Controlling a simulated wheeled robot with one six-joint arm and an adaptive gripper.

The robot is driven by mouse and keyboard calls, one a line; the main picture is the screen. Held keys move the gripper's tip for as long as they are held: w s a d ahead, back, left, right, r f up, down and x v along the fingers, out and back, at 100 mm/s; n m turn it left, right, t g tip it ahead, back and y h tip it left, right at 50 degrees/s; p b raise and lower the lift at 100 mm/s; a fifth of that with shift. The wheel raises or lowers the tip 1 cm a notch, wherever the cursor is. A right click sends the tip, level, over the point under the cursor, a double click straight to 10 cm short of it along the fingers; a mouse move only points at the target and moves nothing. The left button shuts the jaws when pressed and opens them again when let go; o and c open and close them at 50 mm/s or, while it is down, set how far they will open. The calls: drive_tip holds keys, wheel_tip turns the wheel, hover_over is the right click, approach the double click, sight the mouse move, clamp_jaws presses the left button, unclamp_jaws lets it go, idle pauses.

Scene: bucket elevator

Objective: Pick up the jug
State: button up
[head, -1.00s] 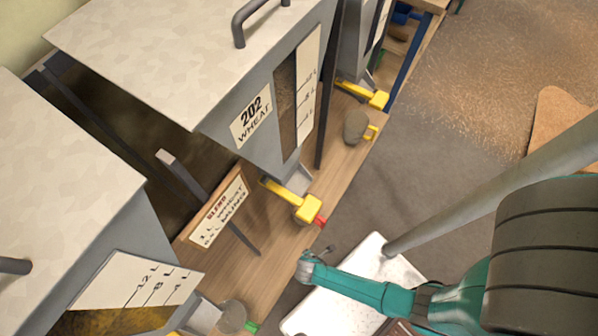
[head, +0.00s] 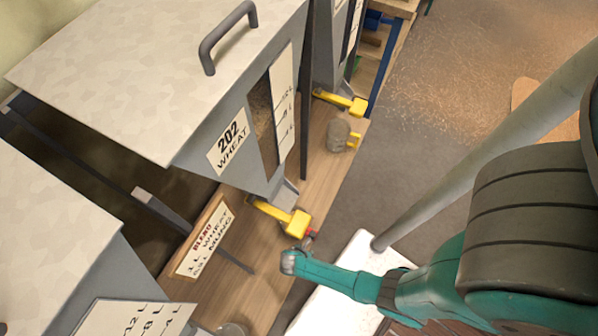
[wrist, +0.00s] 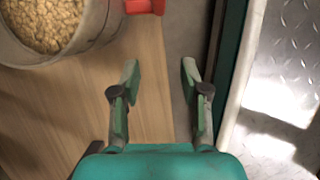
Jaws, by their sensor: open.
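A round grey jug (wrist: 98,28) filled with pale grain is at the top left of the wrist view. Its red handle (wrist: 145,6) points right at the top edge. In the head view the red handle (head: 311,234) shows below a yellow chute valve, and the jug's body is mostly hidden. My gripper (wrist: 158,72) is open and empty, with its fingers below the handle in the picture and apart from it. A second jug (head: 338,134) with a yellow handle stands farther back on the bench. A third jug (head: 232,329) is cut off at the bottom edge.
Grey hoppers (head: 240,105), one marked 202 WHEAT, overhang the wooden bench (head: 325,180). A yellow valve (head: 297,222) sits just above the red-handled jug. A blend sign (head: 203,240) stands left. Open floor (head: 400,160) lies right of the bench.

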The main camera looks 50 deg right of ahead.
drive_tip(key=shift+w+d+f, duration=0.1)
drive_tip(key=shift+d+f, duration=0.65)
drive_tip(key=shift+d, duration=0.55)
drive_tip(key=shift+w+d+f, duration=0.15)
drive_tip(key=shift+d+f, duration=0.65)
drive_tip(key=shift+d, duration=0.5)
drive_tip(key=shift+w+d+f, duration=0.1)
drive_tip(key=shift+d+f, duration=0.65)
drive_tip(key=shift+d, duration=0.55)
clamp_jaws()
drive_tip(key=shift+w, duration=0.1)
